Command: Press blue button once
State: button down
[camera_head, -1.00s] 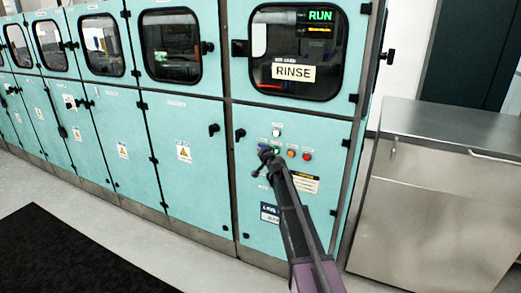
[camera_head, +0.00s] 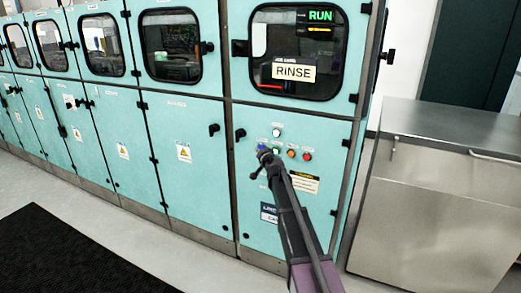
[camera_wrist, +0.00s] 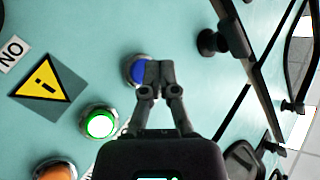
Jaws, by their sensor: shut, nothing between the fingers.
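The blue button (camera_wrist: 138,69) is a round button in a metal ring on the teal panel. In the wrist view my gripper (camera_wrist: 155,78) is shut and empty, with its fingertips over the lower right part of the button. I cannot tell whether the tips touch it.
A lit green button (camera_wrist: 100,124) and an orange button (camera_wrist: 55,172) are beside the blue one. A red button (camera_head: 308,156) and a white button (camera_head: 276,132) are also close. Door knobs (camera_head: 240,134) stick out nearby. A steel cabinet (camera_head: 430,200) stands at the right.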

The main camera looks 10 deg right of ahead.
jog(key=shift+s+a, duration=0.75)
jog(key=shift+s, duration=0.3)
jog(key=shift+s+a, duration=0.75)
jog(key=shift+s, duration=0.25)
jog(key=s+a+f+n+g+y, duration=0.1)
jog(key=s+a+f+n+g, duration=0.25)
jog(key=s, duration=0.65)
jog(key=s+a+f+n+g+y, duration=0.1)
jog(key=s+f+n+g, duration=0.1)
jog(key=s+f+g, duration=0.6)
jog(key=s+d+f+g+h, duration=0.2)
jog(key=s+d, duration=0.1)
jog(key=s, duration=1)
jog(key=s+d+f+g+h, duration=0.2)
jog(key=s+g+h, duration=0.1)
jog(key=s, duration=1)
notch_tip(320, 180, up, 19)
jog(key=p, duration=1.9)
jog(key=shift+w+d+f, duration=0.15)
jog(key=shift+w+f, duration=0.05)
jog(key=shift+w, duration=0.1)
